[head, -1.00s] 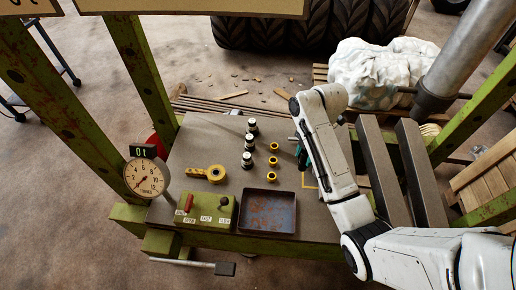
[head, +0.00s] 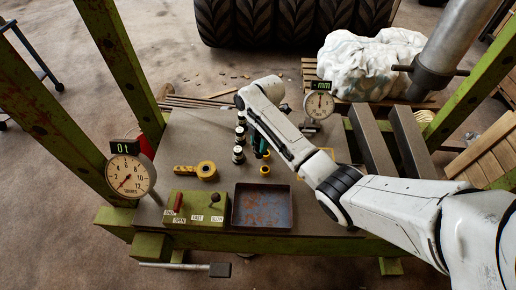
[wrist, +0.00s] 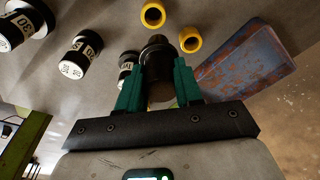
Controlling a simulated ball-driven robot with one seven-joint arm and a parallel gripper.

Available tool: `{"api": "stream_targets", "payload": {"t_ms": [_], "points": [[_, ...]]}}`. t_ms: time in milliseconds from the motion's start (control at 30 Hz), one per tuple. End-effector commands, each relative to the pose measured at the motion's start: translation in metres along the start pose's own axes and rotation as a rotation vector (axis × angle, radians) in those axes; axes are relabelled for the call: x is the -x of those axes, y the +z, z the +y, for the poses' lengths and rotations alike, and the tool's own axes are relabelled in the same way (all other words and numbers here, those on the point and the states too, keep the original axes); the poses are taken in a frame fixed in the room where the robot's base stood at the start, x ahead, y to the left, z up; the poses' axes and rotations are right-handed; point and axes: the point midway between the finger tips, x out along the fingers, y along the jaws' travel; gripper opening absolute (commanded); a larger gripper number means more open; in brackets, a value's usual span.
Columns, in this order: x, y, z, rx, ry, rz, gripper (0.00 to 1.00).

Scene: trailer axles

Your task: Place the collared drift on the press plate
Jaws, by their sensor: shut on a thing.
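My gripper (wrist: 160,85) is shut on a dark stepped cylinder, the collared drift (wrist: 158,55), held between its teal fingers. In the head view my gripper (head: 260,148) is mostly behind my arm, over the bench beside the row of black drifts (head: 238,155). The held drift is hard to make out there. The white-banded drifts also show in the wrist view (wrist: 80,55), left of the held one. I cannot tell for sure which surface is the press plate; a yellow-outlined patch of the bench (head: 329,153) shows partly behind my arm.
Yellow rings (wrist: 190,40) lie close beside the held drift. A rusty blue tray (head: 262,206), a lever box (head: 196,206) and a yellow ring tool (head: 205,170) are at the front. Two dark bars (head: 410,140) and an mm dial (head: 319,106) are at the right.

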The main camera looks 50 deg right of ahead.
Motion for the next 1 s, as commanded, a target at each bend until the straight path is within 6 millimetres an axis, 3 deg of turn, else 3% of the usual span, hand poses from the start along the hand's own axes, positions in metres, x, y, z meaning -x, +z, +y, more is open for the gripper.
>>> {"api": "stream_targets", "payload": {"t_ms": [167,400,833,867,1000], "points": [[-0.007,0.0,0.007,0.0,0.001,-0.001,0.0],[-0.035,0.004,0.007,-0.001,0.001,-0.001,0.0],[-0.041,0.005,0.007,0.0,0.002,-0.001,0.0],[-0.041,0.005,0.006,0.0,0.001,0.0,0.38],[-0.041,0.005,0.006,0.0,0.0,0.0,0.51]]}}
